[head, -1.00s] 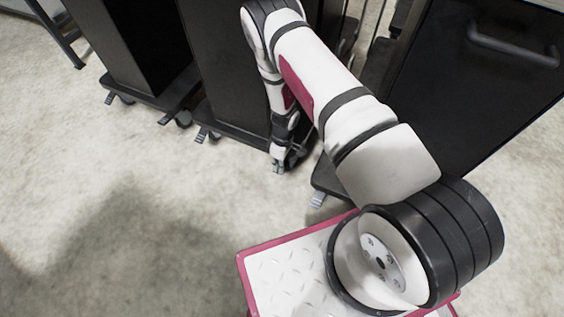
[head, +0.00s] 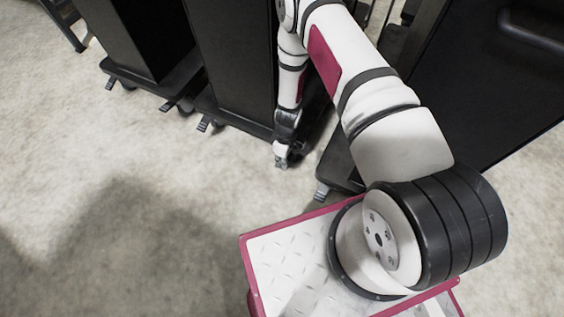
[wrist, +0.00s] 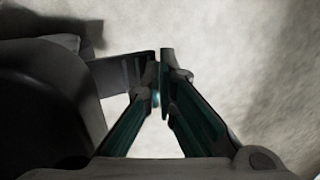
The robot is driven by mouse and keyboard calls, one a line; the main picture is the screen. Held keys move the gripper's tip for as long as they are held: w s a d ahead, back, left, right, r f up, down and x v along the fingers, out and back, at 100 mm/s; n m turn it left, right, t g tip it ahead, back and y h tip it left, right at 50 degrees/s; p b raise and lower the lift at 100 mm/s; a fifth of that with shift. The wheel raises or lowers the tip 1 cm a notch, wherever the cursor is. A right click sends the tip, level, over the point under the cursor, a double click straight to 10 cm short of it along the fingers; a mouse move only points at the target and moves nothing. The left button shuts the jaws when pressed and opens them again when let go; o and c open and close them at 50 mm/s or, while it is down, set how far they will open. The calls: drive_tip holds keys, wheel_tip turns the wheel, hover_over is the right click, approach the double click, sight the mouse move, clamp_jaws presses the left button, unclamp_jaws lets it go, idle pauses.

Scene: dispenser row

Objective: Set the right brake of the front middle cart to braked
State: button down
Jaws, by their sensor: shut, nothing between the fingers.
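The front middle cart (head: 228,60) is a tall black box on a dark base with casters. Its left brake (head: 203,125) is a small grey pedal jutting from the near edge of the base. My gripper (head: 282,163) is shut and empty, low at the base's near right corner, and covers the right brake in the head view. In the wrist view my gripper (wrist: 163,85) has its fingertips together, beside a grey tab (wrist: 118,75) that looks like the brake pedal. A dark rounded caster (wrist: 45,105) fills the left. I cannot tell contact or the pedal's position.
Another black cart (head: 120,35) stands to the left, with its own pedals. A larger black cart (head: 480,90) stands close on the right, with a pedal (head: 321,190) at its near corner. The pale floor in front is clear.

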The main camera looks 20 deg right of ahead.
drive_tip(key=shift+r+p, duration=0.4)
drive_tip(key=shift+r, duration=0.35)
wheel_tip(320, 180, up, 7)
drive_tip(key=d, duration=0.1)
drive_tip(key=shift+w+r, duration=0.15)
drive_tip(key=shift+w, duration=0.3)
idle(0.4)
